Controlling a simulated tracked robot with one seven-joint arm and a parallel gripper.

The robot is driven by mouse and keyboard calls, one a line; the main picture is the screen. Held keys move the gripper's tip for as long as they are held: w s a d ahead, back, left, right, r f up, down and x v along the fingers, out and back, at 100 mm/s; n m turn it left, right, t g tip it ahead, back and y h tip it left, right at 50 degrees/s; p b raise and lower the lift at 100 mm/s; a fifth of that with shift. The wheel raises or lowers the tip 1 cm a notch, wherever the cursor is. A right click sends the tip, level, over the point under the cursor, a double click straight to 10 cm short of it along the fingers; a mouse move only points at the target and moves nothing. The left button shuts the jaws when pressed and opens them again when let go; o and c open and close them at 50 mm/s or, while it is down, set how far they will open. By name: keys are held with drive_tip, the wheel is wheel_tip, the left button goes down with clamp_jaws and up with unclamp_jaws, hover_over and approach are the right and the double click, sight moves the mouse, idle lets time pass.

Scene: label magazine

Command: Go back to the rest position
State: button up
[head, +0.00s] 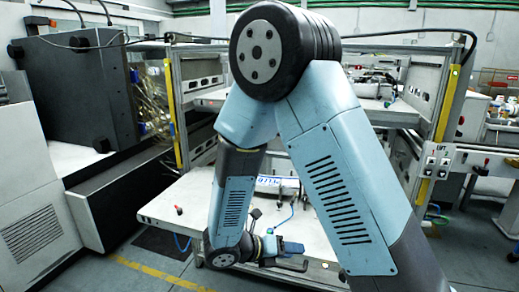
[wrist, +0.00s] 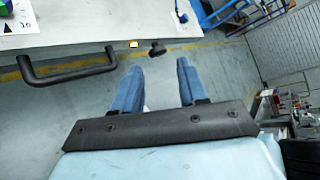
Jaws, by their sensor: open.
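My gripper (wrist: 158,82) shows in the wrist view with its two blue fingers apart and nothing between them. Bare grey floor shows beneath and between them. In the head view my gripper (head: 292,248) is at the end of my folded arm, low over the front edge of the white lower table (head: 170,205). The same table shows at the top left of the wrist view. My arm hides the middle of the head view.
A black handle (wrist: 68,66) and a dark knob (wrist: 157,48) are on the table's front edge, close to my fingers. A dark machine (head: 75,90) stands at the left. A control panel (head: 435,160) is on the right post. Floor in front is clear.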

drive_tip(key=s+d+r+m+y, duration=0.4)
drive_tip(key=r+m, duration=0.4)
drive_tip(key=m, duration=0.3)
drive_tip(key=s+d+r+m+y, duration=0.4)
drive_tip(key=s+d+r+m, duration=0.1)
drive_tip(key=r+m, duration=0.4)
drive_tip(key=s+d+r+m+t+y, duration=0.1)
drive_tip(key=s+d+r+m+y, duration=0.3)
drive_tip(key=r+m, duration=0.5)
drive_tip(key=d+m, duration=0.2)
drive_tip(key=m, duration=0.2)
drive_tip(key=shift+s+r, duration=0.25)
drive_tip(key=shift+s, duration=0.05)
drive_tip(key=shift+d, duration=0.15)
